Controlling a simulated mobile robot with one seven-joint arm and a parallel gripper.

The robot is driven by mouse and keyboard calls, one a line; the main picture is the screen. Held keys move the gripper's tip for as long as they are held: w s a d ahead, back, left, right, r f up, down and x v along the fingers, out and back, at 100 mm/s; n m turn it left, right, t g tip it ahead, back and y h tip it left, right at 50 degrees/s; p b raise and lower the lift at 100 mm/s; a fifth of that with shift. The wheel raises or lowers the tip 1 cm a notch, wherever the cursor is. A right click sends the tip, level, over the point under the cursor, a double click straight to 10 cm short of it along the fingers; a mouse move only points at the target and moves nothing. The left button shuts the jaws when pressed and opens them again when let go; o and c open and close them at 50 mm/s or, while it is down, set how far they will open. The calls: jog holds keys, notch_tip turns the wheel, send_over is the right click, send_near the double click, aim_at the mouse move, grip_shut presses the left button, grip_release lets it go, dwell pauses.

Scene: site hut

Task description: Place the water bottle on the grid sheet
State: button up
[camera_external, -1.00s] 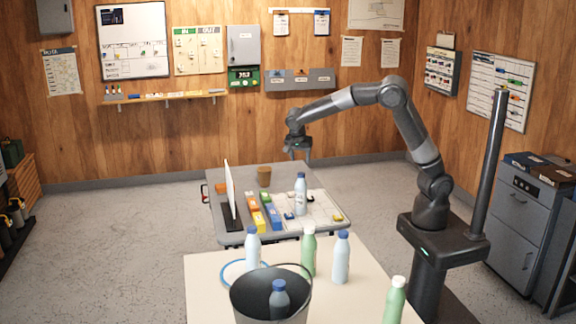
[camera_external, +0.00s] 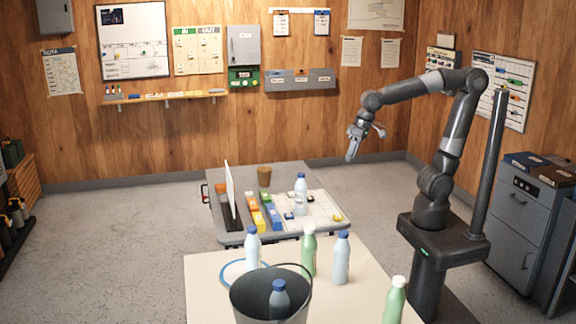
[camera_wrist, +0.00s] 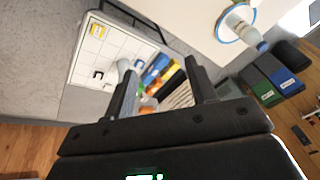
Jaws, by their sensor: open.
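A clear, pale water bottle with a blue cap (camera_external: 300,195) stands upright on the white grid sheet (camera_external: 322,208) on the grey table. In the wrist view the grid sheet (camera_wrist: 95,62) is at the upper left.
The nearer cream table (camera_external: 205,280) holds a dark bucket (camera_external: 262,300), a blue ring (camera_external: 226,273) and several other bottles, blue-capped and green.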

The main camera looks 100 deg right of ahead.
jog(key=s+a+n+t, duration=0.2)
jog(key=s+a+n, duration=0.5)
jog(key=s+a, duration=0.1)
jog(key=shift+s+f+n, duration=0.4)
jog(key=shift+s+f, duration=0.05)
jog(key=shift+s, duration=0.3)
jog(key=shift+a, duration=0.1)
